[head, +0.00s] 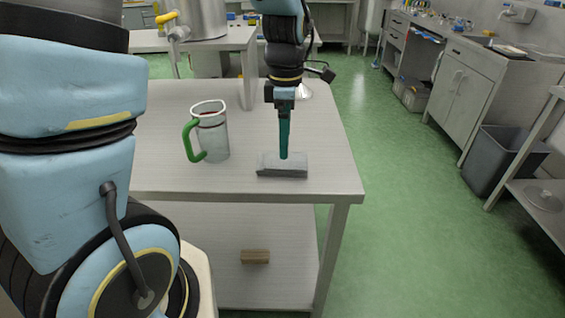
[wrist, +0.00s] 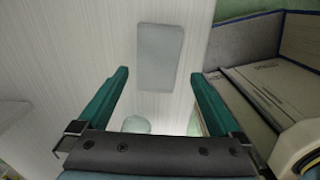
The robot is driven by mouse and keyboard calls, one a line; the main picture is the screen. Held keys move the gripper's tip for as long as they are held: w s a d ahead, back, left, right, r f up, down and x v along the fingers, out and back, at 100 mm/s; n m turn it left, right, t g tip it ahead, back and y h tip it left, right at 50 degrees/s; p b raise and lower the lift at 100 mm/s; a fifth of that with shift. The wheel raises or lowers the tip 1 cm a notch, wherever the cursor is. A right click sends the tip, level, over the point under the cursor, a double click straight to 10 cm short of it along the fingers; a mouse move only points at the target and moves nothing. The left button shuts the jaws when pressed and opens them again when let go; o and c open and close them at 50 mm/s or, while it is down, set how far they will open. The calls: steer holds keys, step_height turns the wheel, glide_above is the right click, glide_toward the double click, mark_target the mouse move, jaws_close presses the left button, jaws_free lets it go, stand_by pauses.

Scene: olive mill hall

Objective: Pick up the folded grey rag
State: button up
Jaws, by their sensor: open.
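The folded grey rag (head: 282,168) lies flat near the front right edge of the pale table (head: 165,180). In the wrist view the rag (wrist: 160,57) is a light grey rounded rectangle. My gripper (head: 284,154) points down at the rag in the head view, its fingers overlapping the rag's upper edge there. In the wrist view my gripper (wrist: 159,75) has two green fingers spread wide, with nothing held between them. The rag shows between and beyond the fingertips. I cannot tell the exact height of the tips above it.
A clear jug (head: 213,140) with a green handle stands left of the rag. A wooden block (head: 255,257) lies on the lower shelf. A large metal vessel (head: 203,18) stands behind. A dark grey bin (head: 490,160) stands at right. Green floor (head: 400,200) is clear right of the table.

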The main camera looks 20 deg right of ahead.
mark_target(282, 164)
steer(key=f, duration=0.3)
steer(key=f+p, duration=0.1)
steer(key=shift+w+a+f, duration=0.25)
steer(key=shift+a, duration=0.05)
steer(key=shift+f, duration=0.6)
steer(key=shift+c, duration=0.4)
steer(key=c, duration=1.1)
